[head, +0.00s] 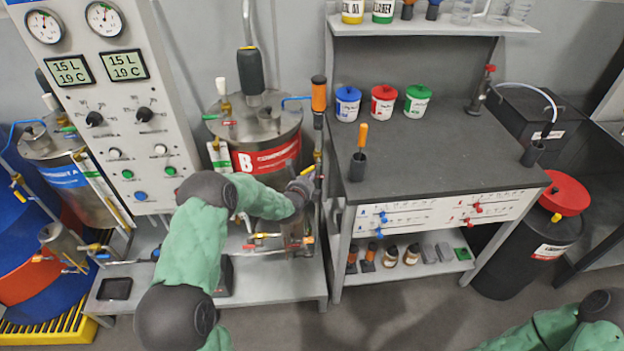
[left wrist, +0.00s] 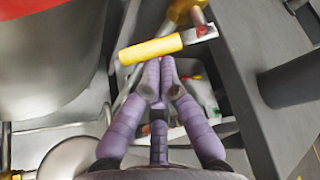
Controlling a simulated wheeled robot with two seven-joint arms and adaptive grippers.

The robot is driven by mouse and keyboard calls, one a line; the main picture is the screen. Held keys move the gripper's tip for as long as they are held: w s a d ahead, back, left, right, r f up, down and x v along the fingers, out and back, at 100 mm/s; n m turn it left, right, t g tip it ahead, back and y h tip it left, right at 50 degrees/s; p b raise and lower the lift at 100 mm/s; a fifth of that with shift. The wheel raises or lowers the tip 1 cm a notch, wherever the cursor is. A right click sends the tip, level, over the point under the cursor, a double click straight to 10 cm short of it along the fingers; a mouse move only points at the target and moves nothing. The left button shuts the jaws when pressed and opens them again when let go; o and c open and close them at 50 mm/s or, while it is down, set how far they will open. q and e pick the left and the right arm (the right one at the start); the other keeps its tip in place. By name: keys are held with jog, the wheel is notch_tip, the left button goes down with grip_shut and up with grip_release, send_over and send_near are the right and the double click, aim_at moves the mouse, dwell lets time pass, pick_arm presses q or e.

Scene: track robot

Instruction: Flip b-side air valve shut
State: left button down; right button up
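The B tank (head: 265,150) with a red label stands left of the bench. In the left wrist view, a yellow valve lever (left wrist: 150,48) with a red and metal end lies just beyond my left fingertips. A small yellow handle also shows beside the tank in the head view (head: 307,170). I cannot tell for certain whether this is the b-side air valve. My left gripper (left wrist: 159,72) has its purple fingers drawn together at the tips, with nothing visible between them. It is beside the tank's right edge, and its fingers are largely hidden in the head view. My right gripper is out of view.
The dark workbench (head: 440,150) stands close on the right of my left gripper. An upright pipe with an orange handle (head: 319,95) rises between tank and bench. The gauge panel (head: 125,110) is at left. Pipes and small valves crowd the low platform (head: 270,285).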

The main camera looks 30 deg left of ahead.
pick_arm(q)
jog(key=shift+s+a+r+b, duration=0.25)
jog(key=shift+a+r+b, duration=0.15)
jog(key=shift+r, duration=0.3)
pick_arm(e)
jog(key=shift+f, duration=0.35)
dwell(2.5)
pick_arm(q)
jog(key=shift+a, duration=0.1)
jog(key=shift+s+a+f+b, duration=0.3)
jog(key=shift+s+a+b, duration=0.15)
jog(key=shift+a, duration=0.1)
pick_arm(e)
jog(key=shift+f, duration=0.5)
